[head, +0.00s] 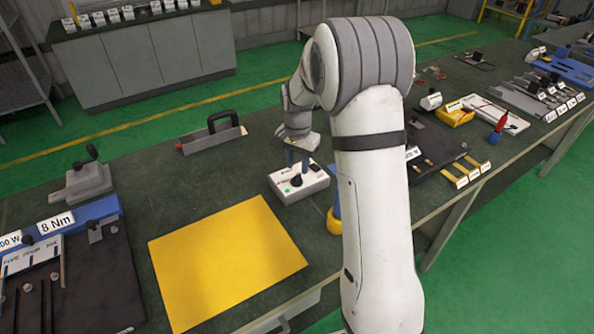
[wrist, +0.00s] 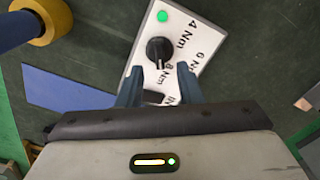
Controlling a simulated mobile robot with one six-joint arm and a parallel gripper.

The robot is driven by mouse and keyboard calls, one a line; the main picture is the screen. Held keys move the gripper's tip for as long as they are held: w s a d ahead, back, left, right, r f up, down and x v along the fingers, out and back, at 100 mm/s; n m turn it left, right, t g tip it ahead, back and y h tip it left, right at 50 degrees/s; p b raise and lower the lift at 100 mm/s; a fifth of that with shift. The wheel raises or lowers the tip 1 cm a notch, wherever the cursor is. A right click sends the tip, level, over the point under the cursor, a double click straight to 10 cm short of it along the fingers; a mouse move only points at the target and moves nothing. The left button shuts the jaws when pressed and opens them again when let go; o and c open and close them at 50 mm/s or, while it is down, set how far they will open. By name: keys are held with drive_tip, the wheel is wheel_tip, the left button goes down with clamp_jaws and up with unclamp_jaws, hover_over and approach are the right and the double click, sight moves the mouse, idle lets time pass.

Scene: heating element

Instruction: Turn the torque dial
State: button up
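The white torque box (head: 314,187) sits on the green bench just right of the yellow mat. It shows close up in the wrist view (wrist: 140,62), with a black dial (wrist: 160,50), a lit green light (wrist: 162,16) and labels 4 Nm, 6 Nm and 8 Nm. The dial's pale mark points down the picture, towards the 8 Nm label. My gripper (wrist: 159,88) is over the box, its two blue fingers apart. In the wrist view the fingertips lie below the dial, with a dark patch of the box between them. I see no contact with the dial.
A yellow mat (head: 225,262) lies left of the box. A black-handled tool (head: 211,133) lies behind it. A blue and yellow tool (head: 334,215) stands at the box's right. Trays with labelled parts (head: 72,262) fill the left bench end.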

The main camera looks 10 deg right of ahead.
sight(298, 175)
drive_tip(key=shift+f, duration=1.85)
